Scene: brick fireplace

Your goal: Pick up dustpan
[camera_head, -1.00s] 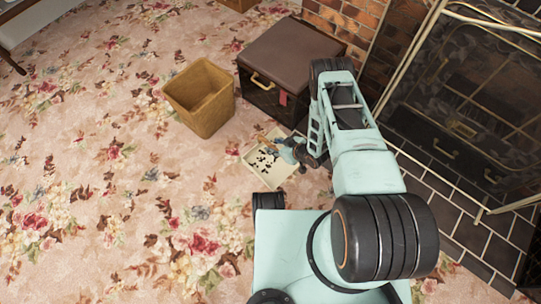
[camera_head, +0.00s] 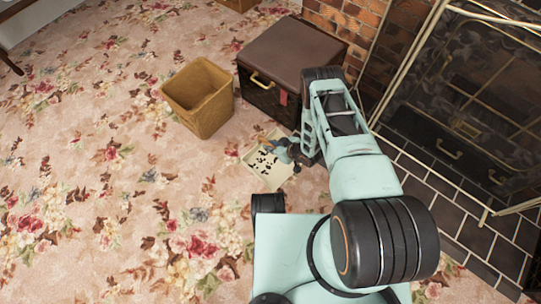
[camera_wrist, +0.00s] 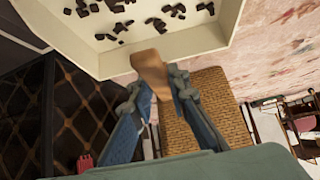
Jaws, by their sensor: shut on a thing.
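The dustpan (camera_head: 261,172) is a shallow cream pan holding several dark bits, left of my arm in the head view. In the wrist view the pan (camera_wrist: 190,45) fills the top, with its short wooden handle (camera_wrist: 150,66) pointing toward me. My gripper (camera_wrist: 160,85) has its two blue fingers on either side of the handle and is shut on it. In the head view my gripper (camera_head: 284,151) is small and partly hidden by my arm, at the pan's upper right edge. I cannot tell whether the pan is clear of the carpet.
A wicker basket (camera_head: 202,105) stands upper left of the dustpan. A dark chest (camera_head: 290,58) with a brown lid stands behind it, near the brick wall. The fireplace screen (camera_head: 455,95) and tiled hearth (camera_head: 470,225) are at right. Open floral carpet (camera_head: 90,170) lies to the left.

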